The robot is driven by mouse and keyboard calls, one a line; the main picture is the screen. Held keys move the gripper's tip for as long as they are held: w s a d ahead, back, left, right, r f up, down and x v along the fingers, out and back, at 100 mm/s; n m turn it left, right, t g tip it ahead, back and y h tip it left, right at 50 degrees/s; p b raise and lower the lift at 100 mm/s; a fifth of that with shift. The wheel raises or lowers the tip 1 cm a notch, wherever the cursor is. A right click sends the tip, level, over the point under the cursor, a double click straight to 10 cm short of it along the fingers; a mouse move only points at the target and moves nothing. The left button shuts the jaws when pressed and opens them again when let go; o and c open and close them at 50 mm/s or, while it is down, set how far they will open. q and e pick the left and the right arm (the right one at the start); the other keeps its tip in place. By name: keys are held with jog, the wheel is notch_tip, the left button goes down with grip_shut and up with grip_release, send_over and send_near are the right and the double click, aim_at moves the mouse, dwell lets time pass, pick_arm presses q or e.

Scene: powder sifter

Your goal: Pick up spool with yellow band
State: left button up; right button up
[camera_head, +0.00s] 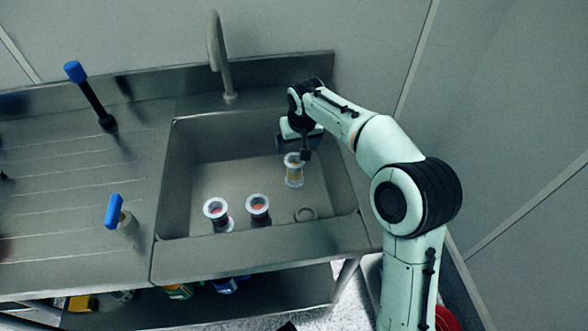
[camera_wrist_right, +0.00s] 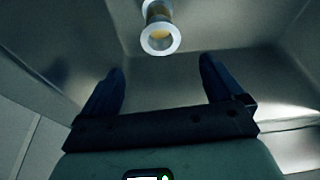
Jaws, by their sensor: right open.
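The spool with the yellow band (camera_head: 293,171) stands in the sink, at its right side, with pale flanges at top and bottom. My right gripper (camera_head: 302,150) is right above and behind it in the head view and overlaps its top edge. In the right wrist view the spool (camera_wrist_right: 159,30) shows at the top middle, beyond the fingertips. There my right gripper (camera_wrist_right: 160,78) is open, with nothing between its two dark fingers. Two spools with red bands, one on the left (camera_head: 217,213) and one in the middle (camera_head: 258,208), stand near the sink's front. My left gripper is not in view.
The steel sink (camera_head: 190,135) has raised walls around the spools. A tap (camera_head: 222,60) rises at its back edge. Blue-topped tools (camera_head: 92,97) and (camera_head: 118,214) stand on the drainboard at left.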

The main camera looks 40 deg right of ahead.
aim_at(295, 160)
jog(key=b+x, duration=0.1)
jog(key=x, duration=0.6)
jog(key=shift+f, duration=0.2)
jog(key=x, duration=0.1)
jog(key=b+x, duration=0.1)
jog(key=x, duration=0.3)
jog(key=shift+s+a+f+b, duration=0.25)
jog(key=shift+b, duration=0.15)
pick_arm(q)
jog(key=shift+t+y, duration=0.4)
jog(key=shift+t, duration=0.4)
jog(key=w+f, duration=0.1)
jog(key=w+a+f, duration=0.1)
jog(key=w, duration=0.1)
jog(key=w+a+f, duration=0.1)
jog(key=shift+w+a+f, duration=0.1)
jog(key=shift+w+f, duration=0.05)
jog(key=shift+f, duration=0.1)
pick_arm(e)
jog(key=shift+r, duration=0.1)
jog(key=c, duration=1.2)
